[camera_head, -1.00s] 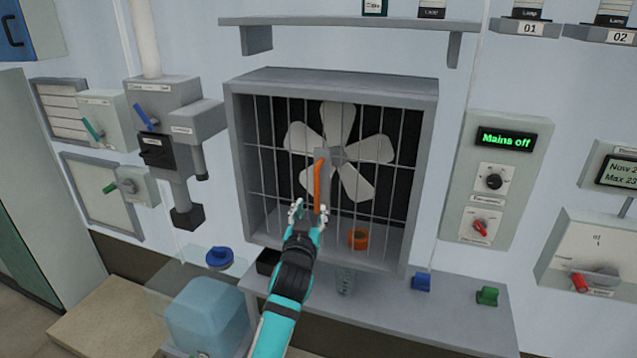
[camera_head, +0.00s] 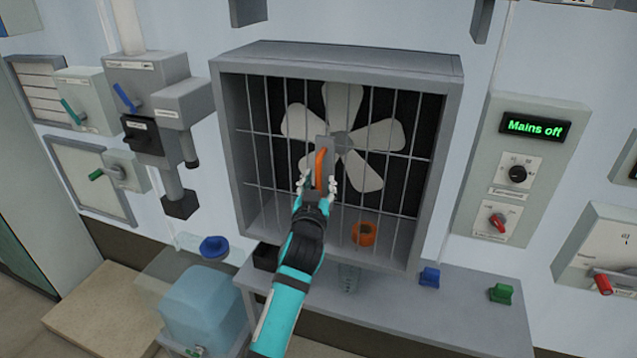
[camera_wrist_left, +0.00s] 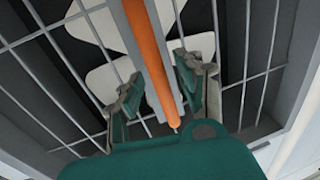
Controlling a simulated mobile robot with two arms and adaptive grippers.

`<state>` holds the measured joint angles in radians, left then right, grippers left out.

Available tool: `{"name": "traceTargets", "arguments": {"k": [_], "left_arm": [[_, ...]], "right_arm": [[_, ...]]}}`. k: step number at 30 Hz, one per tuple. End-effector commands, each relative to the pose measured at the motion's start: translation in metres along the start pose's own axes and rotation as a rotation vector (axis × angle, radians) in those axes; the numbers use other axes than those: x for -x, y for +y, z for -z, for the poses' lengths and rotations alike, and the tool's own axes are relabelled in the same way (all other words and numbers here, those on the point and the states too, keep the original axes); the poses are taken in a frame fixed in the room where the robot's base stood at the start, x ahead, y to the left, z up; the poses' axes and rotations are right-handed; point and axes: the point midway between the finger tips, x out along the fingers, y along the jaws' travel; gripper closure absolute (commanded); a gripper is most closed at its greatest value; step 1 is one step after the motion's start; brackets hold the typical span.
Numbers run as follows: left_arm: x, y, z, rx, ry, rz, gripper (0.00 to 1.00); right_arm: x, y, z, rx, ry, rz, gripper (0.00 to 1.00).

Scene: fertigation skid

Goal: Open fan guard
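The fan guard (camera_head: 259,131) is a grid of thin bars across the front of a grey box (camera_head: 228,150), and it looks closed. A white fan (camera_head: 362,169) stands behind the bars. An orange handle (camera_head: 320,168) on a grey upright plate (camera_head: 330,150) is at the middle of the guard. My left gripper (camera_head: 318,184) is at the handle's lower part, its fingers apart on both sides. In the left wrist view the orange handle (camera_wrist_left: 150,55) runs between the two open fingers (camera_wrist_left: 160,90), with gaps beside it. My right gripper is not in view.
An orange ring-shaped object (camera_head: 364,233) sits inside the box behind the bars. A shelf below holds a blue piece (camera_head: 429,277) and a green piece (camera_head: 501,293). A panel at right (camera_head: 535,129) reads "Mains off". Switch boxes (camera_head: 150,100) are at left.

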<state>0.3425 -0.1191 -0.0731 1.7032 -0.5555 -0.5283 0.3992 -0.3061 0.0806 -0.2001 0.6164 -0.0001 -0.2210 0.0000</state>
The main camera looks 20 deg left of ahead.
Motion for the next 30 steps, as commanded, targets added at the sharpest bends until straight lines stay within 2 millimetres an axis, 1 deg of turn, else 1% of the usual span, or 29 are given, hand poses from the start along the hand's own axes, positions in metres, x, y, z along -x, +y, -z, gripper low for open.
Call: {"name": "traceTargets", "arguments": {"k": [1,8,15,26,30], "left_arm": [[0.000,0.000,0.000,0.000,0.000,0.000,0.70],[0.000,0.000,0.000,0.000,0.000,0.000,1.00],[0.000,0.000,0.000,0.000,0.000,0.000,1.00],[0.000,0.000,0.000,0.000,0.000,0.000,1.00],[-0.004,-0.003,-0.001,0.000,0.001,0.006,1.00]], "right_arm": [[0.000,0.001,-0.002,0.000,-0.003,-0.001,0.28],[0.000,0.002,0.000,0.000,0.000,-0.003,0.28],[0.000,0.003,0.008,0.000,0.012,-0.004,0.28],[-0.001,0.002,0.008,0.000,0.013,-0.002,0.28],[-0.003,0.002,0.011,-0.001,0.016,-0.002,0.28]]}}
